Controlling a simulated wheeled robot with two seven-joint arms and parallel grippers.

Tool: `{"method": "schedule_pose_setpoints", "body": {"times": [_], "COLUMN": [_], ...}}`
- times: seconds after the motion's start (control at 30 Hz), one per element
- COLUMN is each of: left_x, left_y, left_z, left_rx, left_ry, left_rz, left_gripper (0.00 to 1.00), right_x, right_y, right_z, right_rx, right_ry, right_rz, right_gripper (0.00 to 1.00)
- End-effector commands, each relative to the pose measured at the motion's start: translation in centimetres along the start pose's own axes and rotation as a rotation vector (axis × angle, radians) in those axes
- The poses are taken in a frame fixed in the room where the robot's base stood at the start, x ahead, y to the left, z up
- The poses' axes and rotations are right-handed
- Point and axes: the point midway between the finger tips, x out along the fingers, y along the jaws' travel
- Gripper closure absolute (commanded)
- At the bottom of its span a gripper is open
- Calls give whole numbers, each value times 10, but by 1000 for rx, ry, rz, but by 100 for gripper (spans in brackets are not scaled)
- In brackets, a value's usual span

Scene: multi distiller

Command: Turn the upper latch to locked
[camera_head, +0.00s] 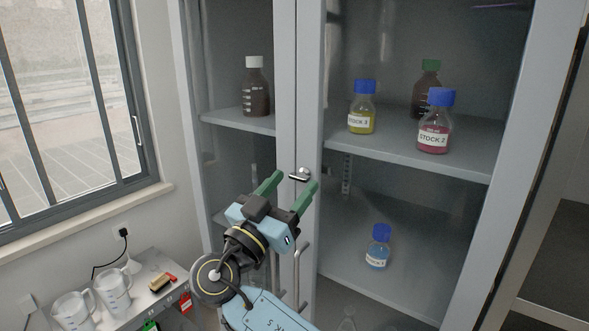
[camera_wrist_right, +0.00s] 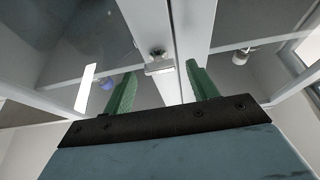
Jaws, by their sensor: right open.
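The upper latch (camera_head: 300,175) is a small metal handle on the frame where the two glass cabinet doors meet. In the head view its lever points left, roughly level. In the right wrist view the latch (camera_wrist_right: 158,64) lies ahead, between the fingers. My right gripper (camera_head: 292,185) has green fingers, open on either side of the latch and slightly below it. The fingers look apart from the latch; exact depth is hard to tell. My left gripper is not in view.
The cabinet (camera_head: 311,60) has glass doors, with bottles behind them, including a yellow one (camera_head: 362,115) and a pink one (camera_head: 434,130). Two vertical door handles (camera_head: 297,270) sit below the latch. A side table (camera_head: 150,297) with measuring jugs stands at lower left, under a window.

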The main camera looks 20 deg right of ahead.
Motion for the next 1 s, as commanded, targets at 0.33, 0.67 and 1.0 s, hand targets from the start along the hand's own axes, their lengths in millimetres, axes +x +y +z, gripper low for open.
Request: {"method": "schedule_pose_setpoints", "body": {"times": [0.33, 0.67, 1.0], "left_x": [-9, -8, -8], "left_y": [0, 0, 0], "left_z": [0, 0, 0], "left_rx": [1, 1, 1], "left_ry": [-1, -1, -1], "left_rz": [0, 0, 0], "left_gripper": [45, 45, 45], "right_x": [19, 18, 18], "right_y": [0, 0, 0], "right_z": [1, 1, 1], "right_rx": [0, -1, -7], "right_ry": [0, 0, -1], "right_rz": [-2, -1, -4], "right_gripper": [42, 64, 86]}}
